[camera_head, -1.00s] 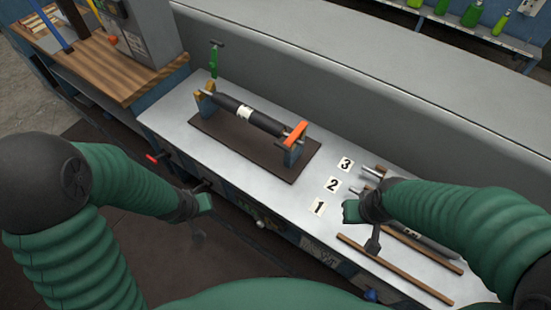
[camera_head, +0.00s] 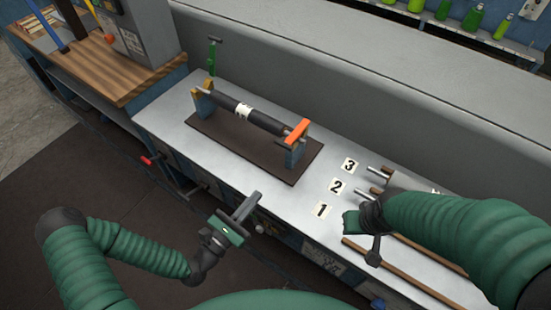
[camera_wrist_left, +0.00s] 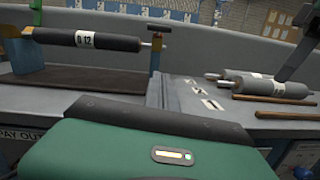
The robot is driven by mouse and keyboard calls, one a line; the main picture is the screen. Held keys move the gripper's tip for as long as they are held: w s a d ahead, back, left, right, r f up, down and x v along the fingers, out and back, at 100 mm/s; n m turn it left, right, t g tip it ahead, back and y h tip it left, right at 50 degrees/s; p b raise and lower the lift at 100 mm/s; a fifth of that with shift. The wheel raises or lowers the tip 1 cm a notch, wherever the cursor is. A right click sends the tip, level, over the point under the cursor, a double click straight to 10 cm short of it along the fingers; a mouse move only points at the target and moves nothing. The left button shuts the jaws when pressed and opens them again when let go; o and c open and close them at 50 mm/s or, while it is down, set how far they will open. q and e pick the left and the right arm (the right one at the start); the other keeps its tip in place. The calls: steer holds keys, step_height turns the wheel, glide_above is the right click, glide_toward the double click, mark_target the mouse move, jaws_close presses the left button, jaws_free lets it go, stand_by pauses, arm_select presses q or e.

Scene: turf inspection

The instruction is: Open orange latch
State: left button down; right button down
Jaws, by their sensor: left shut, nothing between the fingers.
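The orange latch (camera_head: 298,131) lies across the top of the stand's right-hand post, over the end of a black roller (camera_head: 262,121) with a white label. At the other end a green latch (camera_head: 212,55) stands upright. The labelled roller (camera_wrist_left: 60,39) also shows in the left wrist view, but the latch's colour is not clear there. My left gripper (camera_head: 246,206) is shut and empty, in front of the bench's near edge, below and left of the orange latch and apart from it. My right gripper (camera_head: 372,250) is over the bench's right part; its fingers are unclear.
The stand's brown base (camera_head: 225,148) rests on the grey bench. Number cards 1 (camera_head: 320,209), 2 and 3 lie right of it, beside more rollers and wooden strips (camera_head: 400,270). A red-knobbed lever (camera_head: 147,160) sticks out from the bench front.

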arm_select(q)
steer(key=shift+w+a+r+n+t, duration=0.1)
steer(key=shift+a+r+n+t, duration=0.2)
steer(key=shift+r+n+t, duration=0.55)
steer(key=shift+f+g, duration=0.2)
steer(key=shift+g, duration=0.05)
steer(key=p, duration=0.2)
glide_toward(286, 143)
step_height(286, 143, down, 3)
steer(key=w+d, duration=0.1)
steer(key=w, duration=0.1)
steer(key=shift+w+d+r+p, duration=0.2)
steer(key=shift+w+d+r, duration=0.1)
steer(key=shift+r, duration=0.3)
steer(key=shift+w+d+r+p, duration=0.25)
steer(key=shift+w+r, duration=0.1)
steer(key=shift+r, duration=0.3)
steer(key=shift+w+d+r+p, duration=0.15)
steer(key=shift+w+d+r, duration=0.15)
steer(key=shift+r, duration=0.3)
steer(key=shift+r, duration=0.1)
